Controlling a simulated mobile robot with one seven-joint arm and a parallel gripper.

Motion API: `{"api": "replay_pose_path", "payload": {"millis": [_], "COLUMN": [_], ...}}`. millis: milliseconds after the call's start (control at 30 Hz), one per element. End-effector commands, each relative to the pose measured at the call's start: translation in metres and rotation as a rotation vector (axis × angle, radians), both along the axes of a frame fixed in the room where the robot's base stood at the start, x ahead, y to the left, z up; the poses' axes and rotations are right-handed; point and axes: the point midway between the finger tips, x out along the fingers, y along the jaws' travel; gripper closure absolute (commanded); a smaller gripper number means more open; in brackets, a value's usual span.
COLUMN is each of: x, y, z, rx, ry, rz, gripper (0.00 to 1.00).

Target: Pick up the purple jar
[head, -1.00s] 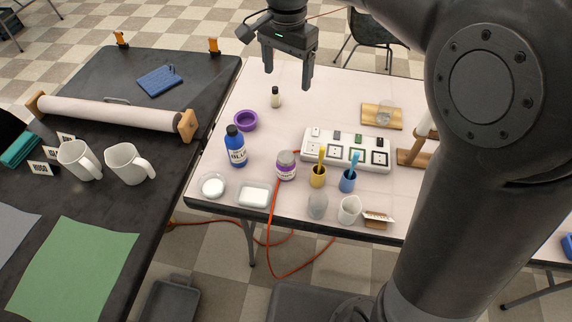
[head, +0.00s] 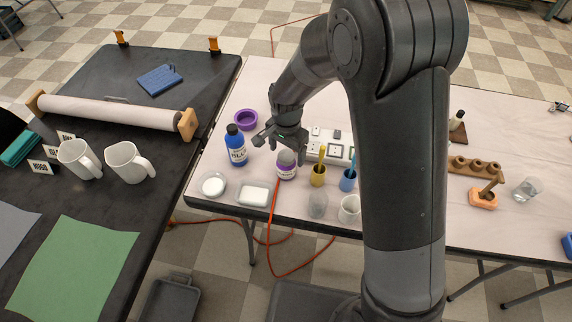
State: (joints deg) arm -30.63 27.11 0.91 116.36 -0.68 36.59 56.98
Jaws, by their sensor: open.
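The purple jar (head: 287,172), a small clear-looking jar with a purple label and a grey top, stands upright on the light table. My gripper (head: 287,151) has its fingers pointing down just above and behind the jar's top. Its jaws are open, and the fingertips are too small and dark to tell whether they touch the jar. The jar's front and label stay visible.
A blue bottle (head: 237,147) stands close left of the jar, and a yellow cup (head: 318,176) close right. A white soap dish (head: 253,194) is in front. A purple bowl (head: 246,119) sits behind.

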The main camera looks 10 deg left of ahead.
Motion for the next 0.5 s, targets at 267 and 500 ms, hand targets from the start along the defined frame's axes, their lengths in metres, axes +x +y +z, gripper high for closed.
{"api": "replay_pose_path", "payload": {"millis": [267, 500], "x": [-0.004, -0.007], "y": [0.001, 0.003], "z": [-0.025, -0.057], "rx": [0.0, 0.0], "ry": [0.001, 0.001], "rz": [0.0, 0.001], "gripper": [0.21, 0.21]}}
